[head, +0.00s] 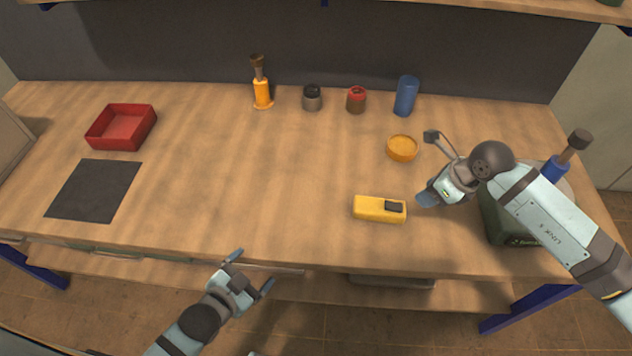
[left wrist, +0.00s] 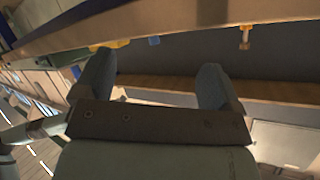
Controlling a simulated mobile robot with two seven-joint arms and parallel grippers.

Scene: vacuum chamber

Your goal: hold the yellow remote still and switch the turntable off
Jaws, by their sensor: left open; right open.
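The yellow remote (head: 372,209) lies flat on the wooden table, right of centre, with a dark button or pad on its right end. The turntable (head: 497,222) appears as a dark green box at the right, with a pale disc on top, partly hidden by my right arm. Its switch cannot be made out. My right gripper (head: 428,198) is open just right of the remote, apart from it; one finger is hard to see. My left gripper (head: 250,271) is open and empty, in front of the table's front edge, left of the remote; its fingers also show in the left wrist view (left wrist: 153,88).
A blue-and-brown handled item (head: 556,168) stands on the disc. An orange round dish (head: 402,148) lies behind the remote. A red tray (head: 122,127), dark mat (head: 95,190), orange-handled tool (head: 262,92), two jars and a blue cylinder (head: 405,96) stand further off. The table's middle is clear.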

